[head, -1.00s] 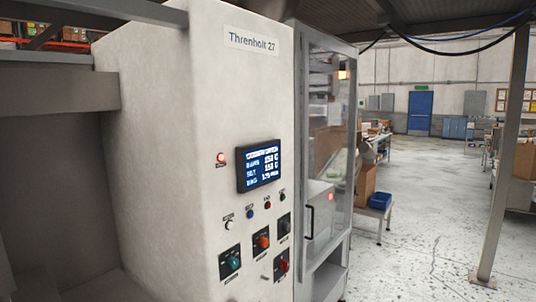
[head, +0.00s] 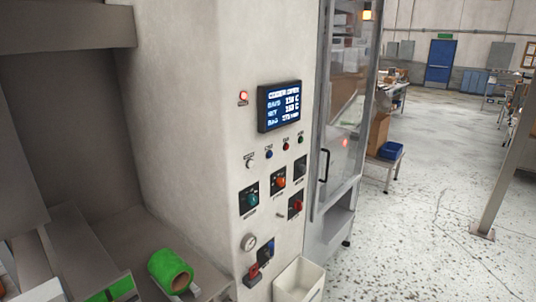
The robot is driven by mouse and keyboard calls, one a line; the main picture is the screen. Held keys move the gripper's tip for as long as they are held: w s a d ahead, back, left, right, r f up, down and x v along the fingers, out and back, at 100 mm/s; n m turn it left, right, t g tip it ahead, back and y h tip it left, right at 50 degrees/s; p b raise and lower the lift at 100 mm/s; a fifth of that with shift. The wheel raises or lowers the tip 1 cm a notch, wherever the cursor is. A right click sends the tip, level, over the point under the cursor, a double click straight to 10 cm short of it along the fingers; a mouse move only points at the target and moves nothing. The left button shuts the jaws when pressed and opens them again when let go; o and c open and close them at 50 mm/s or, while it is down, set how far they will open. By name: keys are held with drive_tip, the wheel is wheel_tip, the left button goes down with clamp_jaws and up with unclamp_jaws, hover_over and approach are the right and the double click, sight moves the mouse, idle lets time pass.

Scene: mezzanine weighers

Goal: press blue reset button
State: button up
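The blue button (head: 268,155) is a small round button on the front of the pale machine cabinet (head: 218,60), below the lit display (head: 279,106). It sits in a row between a white button (head: 250,164) on its left and a red button (head: 285,146), with a green button (head: 300,140) at the far right. The labels are too small to read surely.
Several rotary switches (head: 252,200) sit below the buttons. A gauge (head: 249,242) and a red padlock-like part (head: 253,273) are lower down. A pale bin (head: 298,280) stands below the panel. Open floor (head: 420,200) is to the right.

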drive_tip(key=shift+a, duration=0.2)
drive_tip(key=shift+d, duration=0.9)
drive_tip(key=shift+c, duration=1)
drive_tip(key=shift+d, duration=0.15)
drive_tip(key=shift+c, duration=0.7)
drive_tip(key=a, duration=0.2)
drive_tip(key=shift+a, duration=0.3)
drive_tip(key=c, duration=0.8)
drive_tip(key=shift+d, duration=0.4)
clamp_jaws()
drive_tip(key=shift+d, duration=0.4)
